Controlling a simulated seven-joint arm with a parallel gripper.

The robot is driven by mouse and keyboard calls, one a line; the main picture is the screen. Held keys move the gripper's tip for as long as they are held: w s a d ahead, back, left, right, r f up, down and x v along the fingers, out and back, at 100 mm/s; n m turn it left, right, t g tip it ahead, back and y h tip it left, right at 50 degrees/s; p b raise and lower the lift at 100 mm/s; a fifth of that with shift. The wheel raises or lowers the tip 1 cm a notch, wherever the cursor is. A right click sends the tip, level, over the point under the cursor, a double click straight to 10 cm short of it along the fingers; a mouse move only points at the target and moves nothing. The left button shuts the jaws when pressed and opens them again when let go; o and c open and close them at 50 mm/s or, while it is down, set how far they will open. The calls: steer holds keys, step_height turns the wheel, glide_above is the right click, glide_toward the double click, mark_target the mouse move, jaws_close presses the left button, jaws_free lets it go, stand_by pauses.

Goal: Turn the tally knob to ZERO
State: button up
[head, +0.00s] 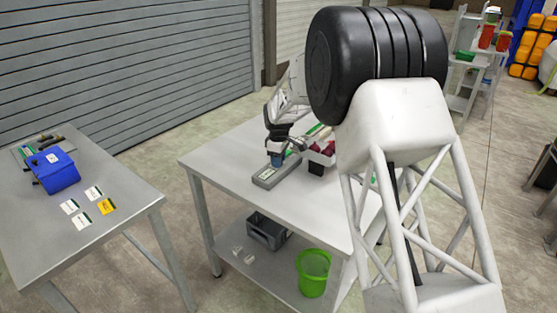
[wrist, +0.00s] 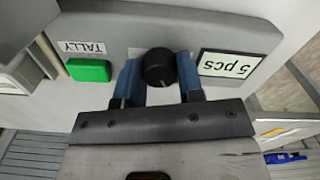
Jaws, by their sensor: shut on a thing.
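The tally knob (wrist: 159,68) is a round black knob on a grey panel (wrist: 215,27), in the upper middle of the wrist view. A pale mark shows near its right side; I cannot read a setting from it. My gripper (wrist: 161,80) has its blue fingers on either side of the knob and is shut on it. In the head view my gripper (head: 277,158) is over the grey tally box (head: 272,178) on the middle table, and the knob is hidden there. A green button (wrist: 89,70) and a "TALLY" label (wrist: 83,47) sit left of the knob. No ZERO mark is visible.
A "5 pcs" label (wrist: 230,65) is right of the knob. A tray with dark red items (head: 319,158) stands close to the right of the box on the table (head: 225,160). A side table (head: 110,235) holds a blue case (head: 53,170) and several cards.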

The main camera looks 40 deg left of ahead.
steer(key=m, duration=0.6)
steer(key=shift+m, duration=0.3)
steer(key=m, duration=0.6)
stand_by(0.4)
steer(key=o, duration=0.9)
steer(key=shift+r, duration=0.1)
steer(key=shift+r, duration=3.85)
